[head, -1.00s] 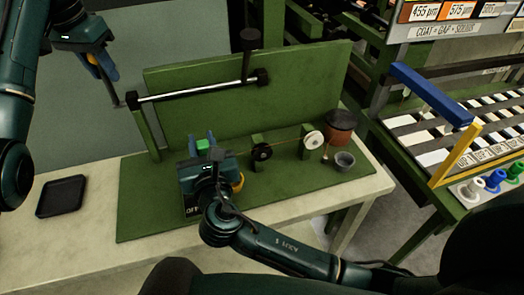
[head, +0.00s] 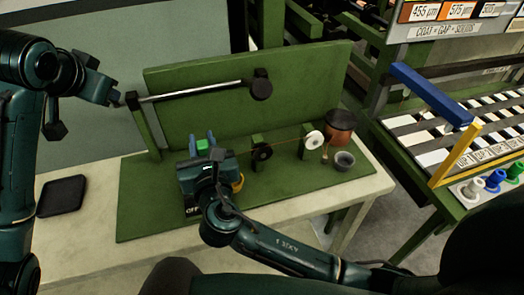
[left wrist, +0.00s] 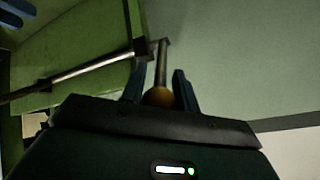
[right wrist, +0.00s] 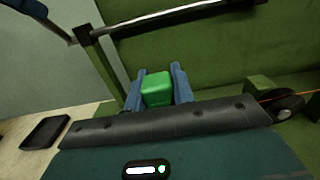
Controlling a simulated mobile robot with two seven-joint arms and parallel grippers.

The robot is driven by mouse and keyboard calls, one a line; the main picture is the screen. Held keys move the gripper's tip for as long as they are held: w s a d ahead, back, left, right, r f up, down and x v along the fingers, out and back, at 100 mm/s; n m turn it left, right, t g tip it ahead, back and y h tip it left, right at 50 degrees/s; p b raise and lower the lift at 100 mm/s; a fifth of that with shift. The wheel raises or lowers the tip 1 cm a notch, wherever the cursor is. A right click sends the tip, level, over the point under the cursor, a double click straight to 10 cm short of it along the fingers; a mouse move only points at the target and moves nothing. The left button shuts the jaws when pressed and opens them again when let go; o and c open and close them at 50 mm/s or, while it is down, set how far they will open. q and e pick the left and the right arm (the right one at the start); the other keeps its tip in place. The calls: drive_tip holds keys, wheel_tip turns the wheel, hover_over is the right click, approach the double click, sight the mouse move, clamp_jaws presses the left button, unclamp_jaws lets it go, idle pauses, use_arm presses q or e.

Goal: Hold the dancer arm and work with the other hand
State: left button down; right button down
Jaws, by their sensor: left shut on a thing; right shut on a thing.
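The dancer arm's bright shaft (head: 190,91) runs across the green fixture, with a black round weight (head: 260,89) at its right end. My left gripper (left wrist: 160,82) is shut on the arm's orange knob (left wrist: 158,97), at the end of a metal rod (left wrist: 162,60). In the head view, my left gripper (head: 115,97) is at the shaft's left end, its fingers mostly hidden. My right gripper (right wrist: 160,72) is shut on a green block (right wrist: 157,90), low in front of the green back panel. The block also shows in the head view (head: 202,146).
An orange wire passes between a black roller (head: 262,152) and a white roller (head: 314,139). A copper-coloured pot (head: 339,128) and grey cup (head: 344,161) stand at right. A black tray (head: 62,195) lies at left. A blue and yellow frame (head: 430,95) stands beyond the bench.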

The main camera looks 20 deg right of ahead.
use_arm(q)
drive_tip(key=s+f+t, duration=0.3)
drive_tip(key=f+t, duration=0.3)
drive_tip(key=t, duration=0.2)
drive_tip(key=shift+s+m+t+h, duration=0.3)
drive_tip(key=shift+s+m+h, duration=0.05)
drive_tip(key=shift+m+h, duration=0.05)
drive_tip(key=c, duration=1.1)
unclamp_jaws()
drive_tip(key=shift+w, duration=0.1)
drive_tip(key=shift+o, duration=0.7)
